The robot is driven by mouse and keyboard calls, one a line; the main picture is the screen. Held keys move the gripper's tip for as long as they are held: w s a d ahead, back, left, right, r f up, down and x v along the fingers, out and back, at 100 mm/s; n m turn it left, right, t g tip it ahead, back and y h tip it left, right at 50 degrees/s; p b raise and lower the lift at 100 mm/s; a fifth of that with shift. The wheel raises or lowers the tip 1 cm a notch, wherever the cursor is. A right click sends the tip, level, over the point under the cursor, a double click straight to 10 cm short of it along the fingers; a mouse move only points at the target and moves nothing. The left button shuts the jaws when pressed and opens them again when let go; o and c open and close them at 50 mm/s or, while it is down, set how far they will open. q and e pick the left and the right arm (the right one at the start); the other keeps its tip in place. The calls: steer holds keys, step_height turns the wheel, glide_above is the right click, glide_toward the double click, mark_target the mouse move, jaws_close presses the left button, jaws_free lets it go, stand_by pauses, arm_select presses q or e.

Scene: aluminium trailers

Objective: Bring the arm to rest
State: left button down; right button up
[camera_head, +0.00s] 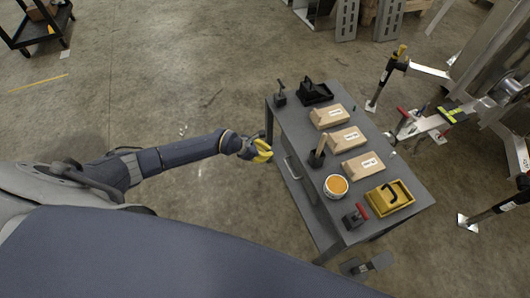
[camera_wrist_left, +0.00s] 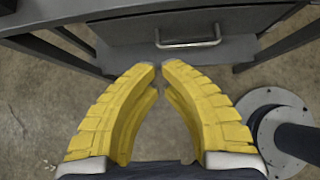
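My left arm comes in from the left in the head view, and its gripper (camera_head: 262,151) with yellow fingers is beside the left edge of the grey workbench cart (camera_head: 312,203). In the left wrist view, the two yellow fingers (camera_wrist_left: 158,68) converge, and their tips nearly meet with only a narrow gap. Nothing is held between them. The cart's drawer (camera_wrist_left: 190,30) with a metal handle lies beyond the fingertips, apart from them. My right gripper does not show in either view.
The cart top carries cardboard boxes (camera_head: 344,139), a yellow case (camera_head: 390,197), a round orange-topped tub (camera_head: 336,186) and black tools (camera_head: 315,92). Trailer metalwork (camera_head: 440,119) stands at right. A dark cart (camera_head: 35,25) is far left. The floor (camera_head: 200,90) between is open.

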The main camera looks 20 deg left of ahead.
arm_select(q)
steer(key=w+a+n+t, duration=0.5)
steer(key=w+a+n, duration=0.15)
steer(key=n, duration=0.95)
steer(key=s+a+f+n+y, duration=0.2)
steer(key=s+f+n, duration=0.1)
steer(key=f+n, duration=0.2)
steer(key=s+a+f+n+y, duration=0.2)
steer(key=s+a+f+n, duration=0.1)
steer(key=f+n, duration=0.15)
steer(key=s+a+f+n+g+y, duration=0.25)
steer(key=s+f+n, duration=0.65)
steer(key=s+f, duration=0.65)
steer(key=s+d+f+n+g, duration=0.2)
steer(key=s+d+f, duration=0.2)
steer(key=s, duration=0.9)
steer(key=s+d+f+n+g, duration=0.2)
steer(key=s+d+f+g, duration=0.1)
steer(key=s, duration=1)
steer(key=s+d+f+n+g, duration=0.2)
steer(key=s+d+f+n, duration=0.1)
steer(key=s, duration=1)
steer(key=shift+s+d+f, duration=0.3)
steer(key=shift+d+f, duration=0.6)
